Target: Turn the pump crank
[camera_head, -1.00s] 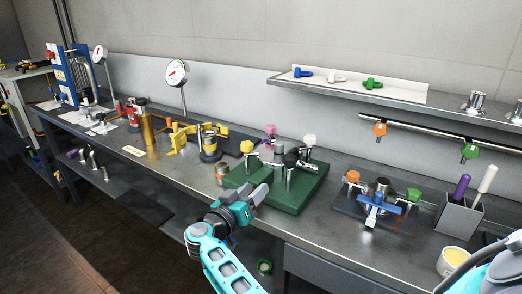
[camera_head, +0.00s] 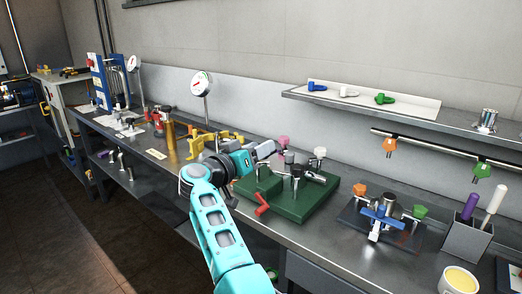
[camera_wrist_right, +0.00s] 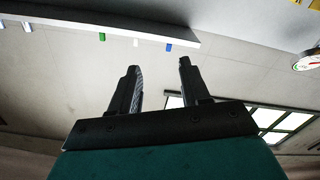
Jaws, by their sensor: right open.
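A red crank-shaped handle (camera_head: 262,206) sticks out of the front left side of the green block (camera_head: 300,207) on the bench. I take it for the pump crank. My right gripper (camera_head: 268,148) is above and behind it, over the block's back left part, apart from the crank. Its arm comes up from the bottom middle. In the right wrist view the two dark fingers (camera_wrist_right: 158,64) are spread with nothing between them; the crank does not show there. My left gripper is not in view.
Metal posts with pink (camera_head: 284,142) and white (camera_head: 320,153) knobs rise from the green block. A brass cylinder (camera_head: 171,135) and yellow parts (camera_head: 222,138) stand to the left. A blue-handled valve fixture (camera_head: 381,212) stands right. The bench front edge is clear near the crank.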

